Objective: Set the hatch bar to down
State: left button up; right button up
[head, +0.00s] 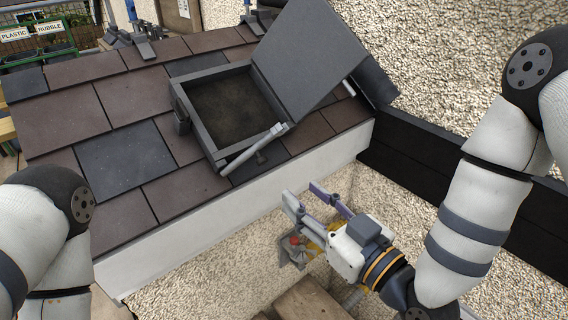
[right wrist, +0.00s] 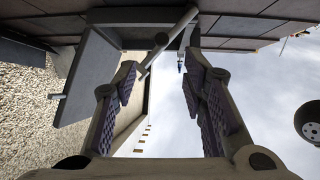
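The roof hatch frame (head: 185,98) is set in the tiles, and its dark grey lid (head: 310,55) stands open, tilted to the right. The pale grey hatch bar (head: 252,150) lies slantwise along the hatch's near edge, with a thicker end at its upper right. In the right wrist view the hatch bar (right wrist: 172,40) crosses slantwise beyond the fingers, with the lid (right wrist: 92,80) to the left. My right gripper (head: 304,197) is open and empty, below and right of the bar, apart from it. Its spread fingers also show in the right wrist view (right wrist: 160,75). My left gripper is out of view.
Brown and slate-grey tiles (head: 125,158) surround the hatch. A white fascia (head: 200,232) edges the roof between it and my right gripper. A dark ledge (head: 420,180) runs along the pebbled wall at the right. Labelled bins (head: 35,45) stand at the far left.

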aim_at(264, 163)
jog(key=x, duration=1.2)
jog(key=shift+a+b, duration=0.1)
jog(key=shift+b, duration=0.3)
grip_shut()
